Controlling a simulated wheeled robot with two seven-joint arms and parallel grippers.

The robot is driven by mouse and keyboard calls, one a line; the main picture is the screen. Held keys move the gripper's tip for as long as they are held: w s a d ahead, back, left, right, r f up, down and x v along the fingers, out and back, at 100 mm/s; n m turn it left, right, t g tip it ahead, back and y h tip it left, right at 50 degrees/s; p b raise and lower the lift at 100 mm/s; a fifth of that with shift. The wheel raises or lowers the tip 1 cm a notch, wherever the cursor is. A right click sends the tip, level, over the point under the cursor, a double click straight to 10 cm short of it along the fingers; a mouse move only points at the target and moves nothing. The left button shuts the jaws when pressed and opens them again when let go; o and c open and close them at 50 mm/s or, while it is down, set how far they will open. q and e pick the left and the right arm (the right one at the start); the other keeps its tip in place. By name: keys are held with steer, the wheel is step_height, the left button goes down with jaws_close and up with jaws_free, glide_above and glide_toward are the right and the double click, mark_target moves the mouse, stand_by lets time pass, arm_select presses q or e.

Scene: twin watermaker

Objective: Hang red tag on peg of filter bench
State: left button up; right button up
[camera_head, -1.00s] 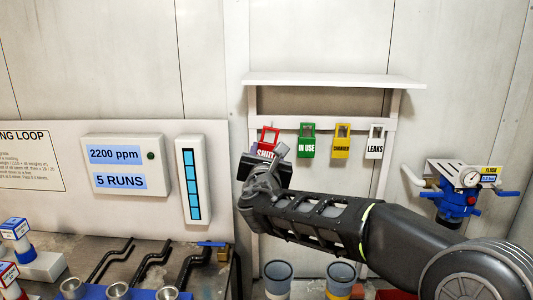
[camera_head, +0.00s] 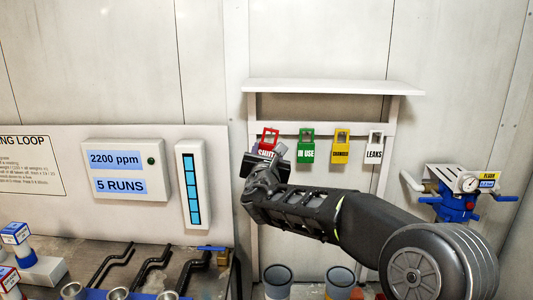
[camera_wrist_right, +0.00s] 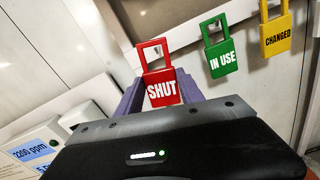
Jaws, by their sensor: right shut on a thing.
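The red tag (camera_head: 270,137), marked SHUT, has a square loop at its top. It is at the left end of the row of tags on the white rack (camera_head: 345,127). My right gripper (camera_head: 268,154) is shut on its lower part. In the right wrist view the red tag (camera_wrist_right: 161,88) stands upright between the two purple-grey fingers, its loop in front of the rack. I cannot tell whether the loop is still on a peg. The filter bench's peg is not clearly seen. My left gripper is not in view.
Green (camera_head: 306,148), yellow (camera_head: 341,148) and white (camera_head: 375,148) tags hang to the right, the green one close to my gripper. A shelf (camera_head: 330,87) juts out above. A blue valve with a gauge (camera_head: 458,195) is at the right. Pipes (camera_head: 150,270) and cups are below.

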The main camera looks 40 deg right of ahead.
mark_target(267, 152)
steer(key=shift+p+x, duration=0.6)
steer(key=shift+x, duration=1.1)
steer(key=shift+w+d+f+b, duration=0.15)
steer(key=shift+d+f+b, duration=0.05)
steer(key=shift+f+b, duration=0.3)
steer(key=shift+w+d+f+b, duration=0.2)
steer(key=shift+w+b, duration=0.15)
steer(key=shift+b, duration=0.2)
steer(key=shift+r, duration=0.1)
steer(key=o, duration=1.4)
